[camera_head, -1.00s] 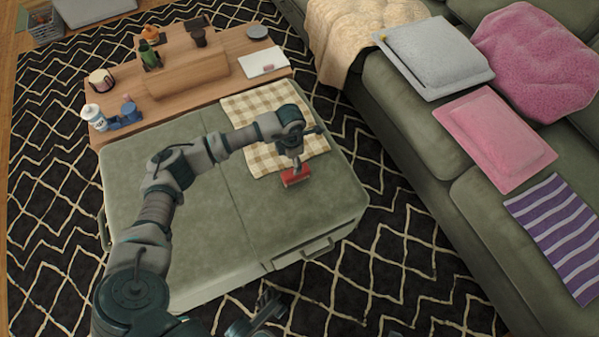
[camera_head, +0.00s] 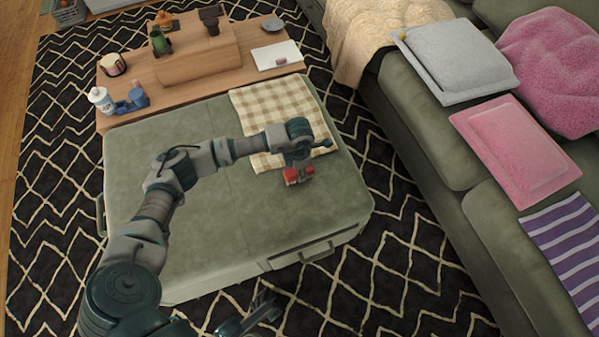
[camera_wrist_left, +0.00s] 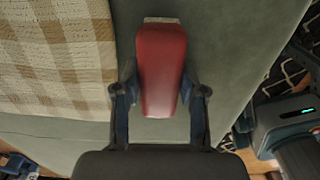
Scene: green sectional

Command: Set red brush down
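The red brush (camera_head: 298,175) is at the right part of the green ottoman, just in front of the checkered cloth. In the left wrist view the red brush (camera_wrist_left: 161,70) lies lengthwise between my left gripper's fingers (camera_wrist_left: 160,88), with a pale strip at its far end. The fingers are against both its sides, shut on it. In the head view my left gripper (camera_head: 298,164) is above the brush and partly hides it. The brush is at or very near the ottoman top; I cannot tell whether it touches. My right gripper (camera_head: 264,306) is low in the head view, apparently empty.
The green ottoman (camera_head: 215,240) has free room left and in front of the brush. A checkered cloth (camera_head: 262,105) lies behind it. A wooden table (camera_head: 190,85) with bottles and cups stands beyond. A green sofa (camera_head: 425,140) with pillows is at the right.

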